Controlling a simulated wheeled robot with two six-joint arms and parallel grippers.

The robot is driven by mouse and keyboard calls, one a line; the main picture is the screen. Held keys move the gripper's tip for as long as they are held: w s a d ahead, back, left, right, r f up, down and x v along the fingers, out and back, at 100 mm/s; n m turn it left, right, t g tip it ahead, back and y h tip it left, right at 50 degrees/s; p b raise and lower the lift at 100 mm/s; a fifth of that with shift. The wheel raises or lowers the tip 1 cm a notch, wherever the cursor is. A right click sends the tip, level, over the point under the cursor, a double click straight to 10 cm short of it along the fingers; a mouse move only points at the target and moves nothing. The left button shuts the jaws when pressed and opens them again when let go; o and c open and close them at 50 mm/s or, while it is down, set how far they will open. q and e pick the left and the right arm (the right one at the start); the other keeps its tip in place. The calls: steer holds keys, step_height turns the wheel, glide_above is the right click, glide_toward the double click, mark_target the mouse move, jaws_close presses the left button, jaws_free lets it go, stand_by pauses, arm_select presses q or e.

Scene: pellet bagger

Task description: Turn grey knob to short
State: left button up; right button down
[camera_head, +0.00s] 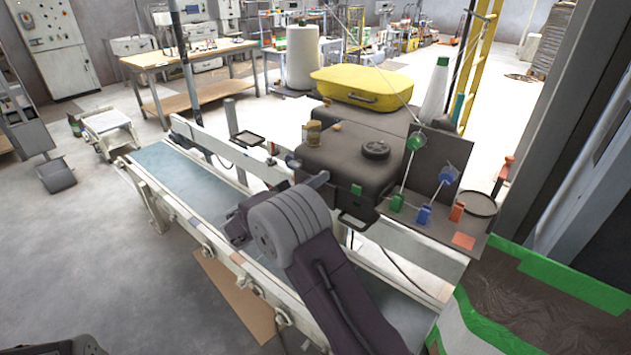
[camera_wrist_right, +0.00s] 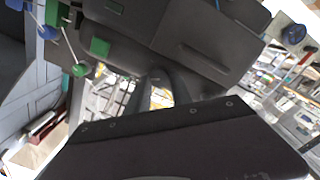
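A dark grey round knob (camera_head: 375,149) lies on the top of the dark grey machine housing (camera_head: 340,165) in the head view. Its pointer and any markings are too small to read. My right arm comes up from the bottom, and my right gripper (camera_head: 316,181) is at the near left edge of the housing, apart from the knob and to its lower left. The wrist partly hides it. In the right wrist view its dark fingers (camera_wrist_right: 160,86) show against dark machine surfaces, and I cannot tell how far apart they are.
A conveyor (camera_head: 180,176) runs along the housing's near side. A yellow case (camera_head: 362,88) lies behind the knob. Green (camera_head: 397,203), blue (camera_head: 424,215) and red (camera_head: 457,212) blocks stand right of the housing. A green-edged bin (camera_head: 545,300) is at lower right.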

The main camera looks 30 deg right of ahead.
steer(key=shift+f+n+b, duration=0.1)
steer(key=shift+n+b, duration=1.8)
steer(key=shift+n, duration=4.1)
steer(key=c, duration=1.1)
jaws_free()
steer(key=shift+c, duration=0.2)
